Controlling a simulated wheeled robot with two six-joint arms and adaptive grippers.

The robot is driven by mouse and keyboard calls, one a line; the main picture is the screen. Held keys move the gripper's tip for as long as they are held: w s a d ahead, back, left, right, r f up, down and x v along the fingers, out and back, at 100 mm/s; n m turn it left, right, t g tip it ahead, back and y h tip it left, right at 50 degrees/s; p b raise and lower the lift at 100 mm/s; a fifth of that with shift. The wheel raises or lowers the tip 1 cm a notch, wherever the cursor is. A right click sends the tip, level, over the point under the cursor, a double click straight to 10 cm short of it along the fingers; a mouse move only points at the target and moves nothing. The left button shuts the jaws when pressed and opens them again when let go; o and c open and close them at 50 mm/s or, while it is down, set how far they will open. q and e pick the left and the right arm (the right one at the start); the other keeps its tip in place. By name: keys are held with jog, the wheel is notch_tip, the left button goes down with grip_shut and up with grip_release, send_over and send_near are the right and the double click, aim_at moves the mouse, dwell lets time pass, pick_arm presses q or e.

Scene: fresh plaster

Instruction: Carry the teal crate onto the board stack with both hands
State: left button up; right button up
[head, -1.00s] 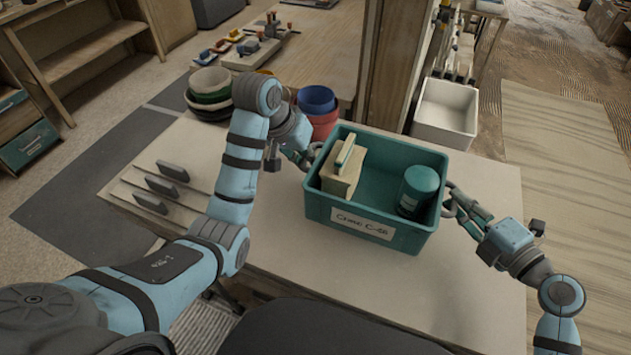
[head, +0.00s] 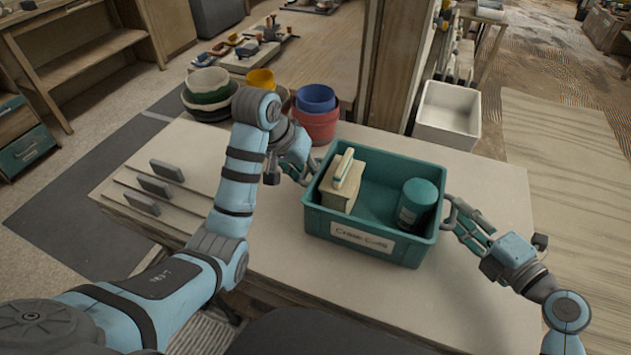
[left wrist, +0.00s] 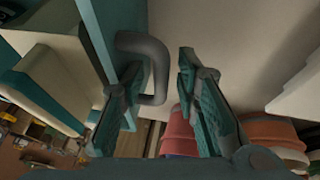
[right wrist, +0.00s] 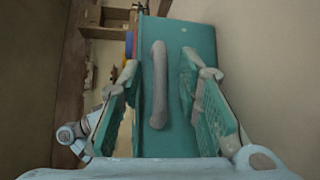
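The teal crate (head: 322,222) stands on a pale worktop (head: 290,285), holding a cream block with a handle (head: 342,185) and a teal can (head: 416,203). My left gripper (head: 300,172) is at its left side. In the left wrist view its fingers (left wrist: 160,65) are apart, with the grey handle (left wrist: 158,68) between them, nearer the left finger. My right gripper (head: 455,215) is at the right side. In the right wrist view its fingers (right wrist: 158,72) are spread either side of the other handle (right wrist: 158,100). A pale wood-grained panel (head: 565,185), possibly the board stack, lies at the right.
Red and blue buckets (head: 317,120) and stacked bowls (head: 210,95) stand behind my left arm. Dark blocks (head: 155,187) lie at the worktop's left. A white bin (head: 448,115) stands beyond the crate, near a wooden post (head: 395,65). The worktop in front of the crate is clear.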

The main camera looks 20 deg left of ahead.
pick_arm(q)
jog(key=shift+d, duration=0.1)
pick_arm(e)
jog(key=v, duration=0.7)
jog(key=shift+s+d, duration=0.2)
jog(key=shift+r, duration=0.1)
